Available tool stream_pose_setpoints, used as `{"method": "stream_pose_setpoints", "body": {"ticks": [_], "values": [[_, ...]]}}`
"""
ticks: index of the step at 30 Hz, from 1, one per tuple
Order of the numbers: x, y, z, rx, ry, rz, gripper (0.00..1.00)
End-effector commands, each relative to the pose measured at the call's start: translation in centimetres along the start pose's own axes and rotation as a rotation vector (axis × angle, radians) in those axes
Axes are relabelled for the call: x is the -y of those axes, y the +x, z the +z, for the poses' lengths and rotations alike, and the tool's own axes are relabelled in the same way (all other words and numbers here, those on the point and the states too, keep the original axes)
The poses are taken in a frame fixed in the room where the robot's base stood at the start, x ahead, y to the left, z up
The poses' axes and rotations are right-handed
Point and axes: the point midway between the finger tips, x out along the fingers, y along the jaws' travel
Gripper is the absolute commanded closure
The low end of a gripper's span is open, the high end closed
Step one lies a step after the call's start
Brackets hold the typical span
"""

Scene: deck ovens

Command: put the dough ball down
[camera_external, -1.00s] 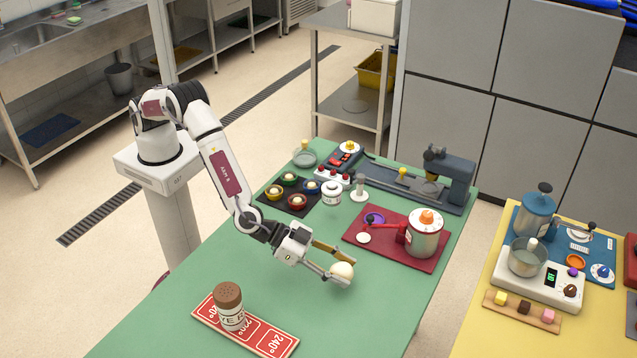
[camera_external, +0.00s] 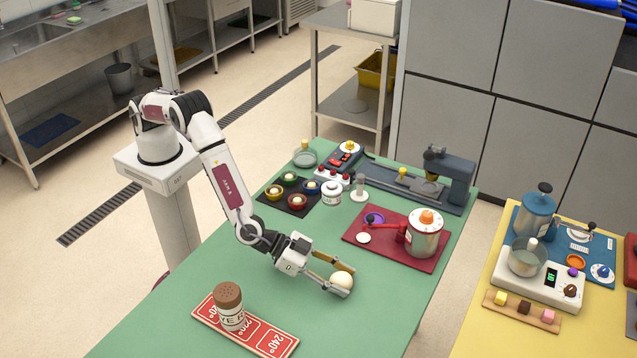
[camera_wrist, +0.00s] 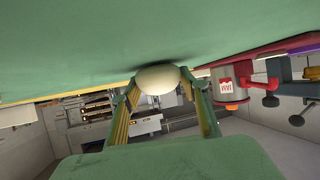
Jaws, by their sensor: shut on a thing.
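The dough ball (camera_external: 342,281) is pale cream and round. My gripper (camera_external: 340,283) is shut on it, with one finger on each side, low over the open front part of the green table (camera_external: 370,315). In the wrist view the dough ball (camera_wrist: 157,79) sits between the two fingertips, close to the green surface with a dark shadow beside it. I cannot tell for sure whether it touches the table.
A red mat (camera_external: 395,254) with a metal pot (camera_external: 424,238) lies behind and right of my gripper. A red temperature board (camera_external: 265,340) with a brown-capped shaker (camera_external: 229,306) lies front left. A dark tray (camera_external: 289,208) of small coloured bowls is farther back. Green table around the ball is clear.

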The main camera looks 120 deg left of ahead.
Motion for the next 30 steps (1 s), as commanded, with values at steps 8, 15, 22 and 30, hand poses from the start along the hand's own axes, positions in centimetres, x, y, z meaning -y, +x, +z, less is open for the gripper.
{"method": "stream_pose_setpoints", "body": {"ticks": [8, 15, 22, 30], "values": [[0.0, 0.1, 0.2, 0.000, 0.000, 0.000, 0.49], [0.0, 0.1, 0.2, 0.000, 0.000, 0.000, 0.40], [0.0, 0.0, 0.1, 0.000, 0.000, 0.000, 0.40], [0.0, -1.0, -0.1, 0.001, 0.001, 0.001, 0.40]]}}
